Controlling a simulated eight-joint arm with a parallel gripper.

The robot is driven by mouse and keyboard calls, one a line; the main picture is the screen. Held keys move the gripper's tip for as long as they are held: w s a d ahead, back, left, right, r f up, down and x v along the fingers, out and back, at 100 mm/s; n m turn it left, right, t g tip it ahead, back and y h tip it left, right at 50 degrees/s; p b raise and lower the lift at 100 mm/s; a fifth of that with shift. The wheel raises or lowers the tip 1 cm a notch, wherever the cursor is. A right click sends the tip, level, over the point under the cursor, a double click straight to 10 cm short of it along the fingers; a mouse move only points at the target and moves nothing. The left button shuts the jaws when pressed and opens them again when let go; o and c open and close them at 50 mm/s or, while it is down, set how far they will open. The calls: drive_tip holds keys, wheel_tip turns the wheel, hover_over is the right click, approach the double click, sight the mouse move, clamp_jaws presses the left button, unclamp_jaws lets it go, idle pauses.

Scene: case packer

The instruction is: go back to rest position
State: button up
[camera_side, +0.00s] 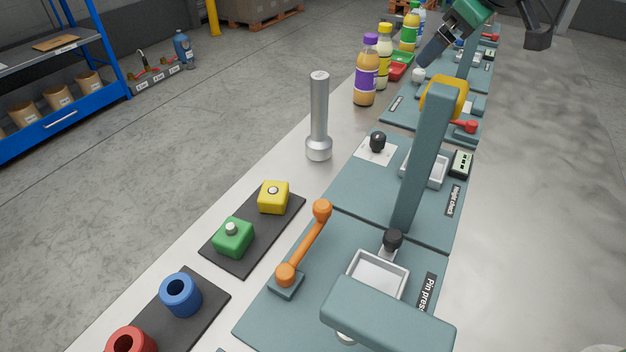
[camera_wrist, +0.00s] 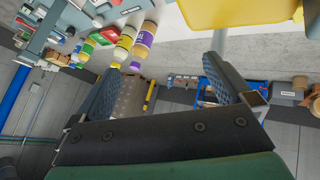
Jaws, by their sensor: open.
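My gripper (camera_side: 429,54) shows at the top of the side view, fingers pointing down and left, with its green wrist body partly cut off by the picture's edge. It is above the far part of the row of stations, near the bottles. In the wrist view my gripper (camera_wrist: 163,62) has its two dark fingers wide apart, with nothing between them but the distant floor and background. A rounded yellow part (camera_side: 446,93) on a station post (camera_side: 424,155) is just nearer to the camera than my gripper.
Bottles (camera_side: 367,72) stand left of my gripper. A silver cylinder (camera_side: 319,115) stands upright on the bench. Nearer are an orange lever (camera_side: 306,243), a green block (camera_side: 233,238), a yellow block (camera_side: 273,197) and a blue ring (camera_side: 180,294). The right bench surface is bare.

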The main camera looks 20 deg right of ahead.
drive_tip(key=s+d+r+m+t+h, duration=0.25)
drive_tip(key=d+m, duration=0.35)
drive_tip(key=d, duration=0.3)
drive_tip(key=s+a+f+g+y, duration=0.2)
drive_tip(key=s+a+f, duration=0.1)
drive_tip(key=s+f, duration=0.7)
wheel_tip(320, 180, down, 2)
drive_tip(key=shift+s+f+g+y, duration=0.1)
drive_tip(key=shift+s+g+y, duration=0.1)
drive_tip(key=shift+g+y, duration=0.15)
